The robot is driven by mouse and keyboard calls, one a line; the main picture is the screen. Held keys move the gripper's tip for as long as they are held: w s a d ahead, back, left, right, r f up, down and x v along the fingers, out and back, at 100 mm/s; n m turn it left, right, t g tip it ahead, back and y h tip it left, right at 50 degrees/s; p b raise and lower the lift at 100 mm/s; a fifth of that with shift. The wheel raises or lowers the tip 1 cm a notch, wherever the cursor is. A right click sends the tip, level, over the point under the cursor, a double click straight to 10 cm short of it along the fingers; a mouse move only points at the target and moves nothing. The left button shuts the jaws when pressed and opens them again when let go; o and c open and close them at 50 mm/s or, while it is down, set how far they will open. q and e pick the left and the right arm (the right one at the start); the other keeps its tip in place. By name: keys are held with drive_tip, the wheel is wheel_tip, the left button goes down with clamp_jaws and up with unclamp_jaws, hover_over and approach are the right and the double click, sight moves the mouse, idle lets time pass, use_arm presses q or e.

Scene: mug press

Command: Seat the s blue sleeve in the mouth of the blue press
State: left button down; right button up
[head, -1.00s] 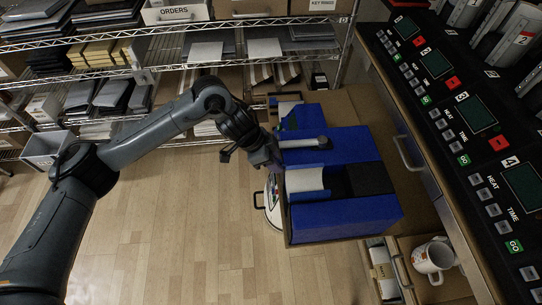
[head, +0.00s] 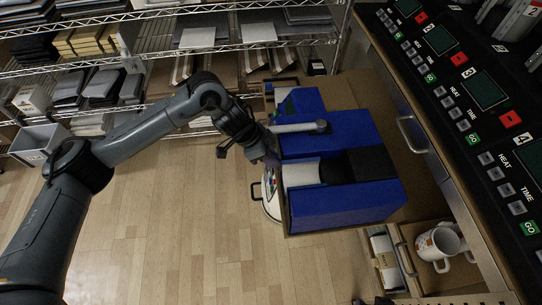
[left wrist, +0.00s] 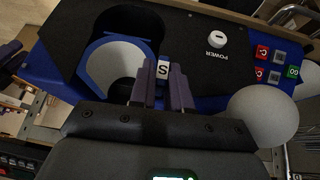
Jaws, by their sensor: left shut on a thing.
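The blue press (head: 340,205) stands right of centre in the head view, with a dark, rounded mouth that also shows in the left wrist view (left wrist: 142,22). The s blue sleeve (left wrist: 85,66) has a blue rim, a pale inside and a tab marked S. It lies at the mouth, over part of the dark opening; I cannot tell how deep it sits. In the head view its pale curved face (head: 301,174) shows at the press's left side. My left gripper (head: 270,157) is shut on the sleeve's tab, its fingers on either side in the left wrist view (left wrist: 161,88).
A pale lever (head: 300,127) crosses the press above the mouth. A control panel (head: 490,120) runs along the right. White mugs (head: 437,246) stand in a box at lower right. Wire shelves (head: 200,60) fill the back. The floor at left is clear.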

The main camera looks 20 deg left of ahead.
use_arm(q)
drive_tip(key=shift+f+b, duration=0.45)
drive_tip(key=shift+f, duration=0.15)
drive_tip(key=shift+f+b, duration=0.95)
drive_tip(key=shift+f, duration=1.8)
drive_tip(key=shift+a, duration=0.1)
unclamp_jaws()
drive_tip(key=shift+f, duration=0.1)
